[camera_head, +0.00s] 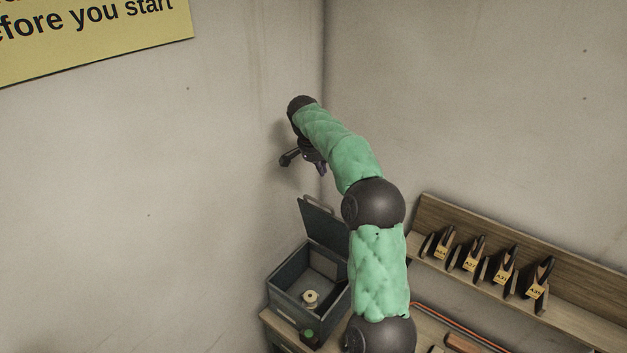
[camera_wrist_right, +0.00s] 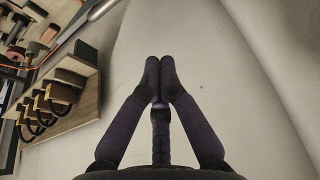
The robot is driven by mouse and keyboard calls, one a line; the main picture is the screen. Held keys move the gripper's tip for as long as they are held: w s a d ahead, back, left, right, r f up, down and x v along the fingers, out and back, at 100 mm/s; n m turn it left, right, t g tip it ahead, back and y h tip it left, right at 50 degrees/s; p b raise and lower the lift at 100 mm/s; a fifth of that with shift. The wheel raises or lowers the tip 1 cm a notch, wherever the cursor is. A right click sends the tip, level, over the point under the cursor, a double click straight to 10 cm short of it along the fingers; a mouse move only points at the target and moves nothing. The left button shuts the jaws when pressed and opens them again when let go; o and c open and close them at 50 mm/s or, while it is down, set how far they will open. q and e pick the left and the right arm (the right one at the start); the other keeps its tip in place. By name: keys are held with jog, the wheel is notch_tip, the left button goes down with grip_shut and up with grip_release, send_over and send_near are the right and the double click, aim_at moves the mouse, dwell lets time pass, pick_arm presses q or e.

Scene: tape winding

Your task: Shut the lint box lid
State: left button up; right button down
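The lint box (camera_head: 281,299) is a dark grey box in the head view, on the bench in the corner. Its lid (camera_head: 322,224) stands raised at the back, with a pale handle along its top edge. The box is open, and a small beige spool-like piece (camera_head: 310,298) shows inside. My right gripper (camera_head: 303,159) is well above the lid, near the wall corner, touching nothing. In the right wrist view its fingertips (camera_wrist_right: 160,66) meet with nothing between them. My right arm hides part of the box's right side. My left gripper is not in view.
A wooden rack (camera_head: 570,305) with several dark, yellow-tagged holders runs along the right wall. A green button (camera_head: 309,335) sits in front of the box. Walls close in left and behind the box.

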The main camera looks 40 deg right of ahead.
jog(key=s+p+x, duration=0.1)
jog(key=p+x, duration=0.1)
jog(key=x, duration=0.8)
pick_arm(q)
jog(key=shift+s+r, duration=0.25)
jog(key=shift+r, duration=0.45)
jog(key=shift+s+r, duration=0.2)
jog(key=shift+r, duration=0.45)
pick_arm(e)
jog(key=shift+s+a+r, duration=0.15)
jog(key=shift+s+a, duration=0.05)
jog(key=shift+a, duration=0.45)
jog(key=shift+s+a+r, duration=0.1)
jog(key=shift+s+a, duration=0.1)
jog(key=shift+a, duration=0.4)
jog(key=shift+s+a+r, duration=0.15)
jog(key=shift+s+a, duration=0.05)
jog(key=shift+a, duration=0.45)
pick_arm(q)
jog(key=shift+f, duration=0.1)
pick_arm(e)
jog(key=shift+a, duration=0.1)
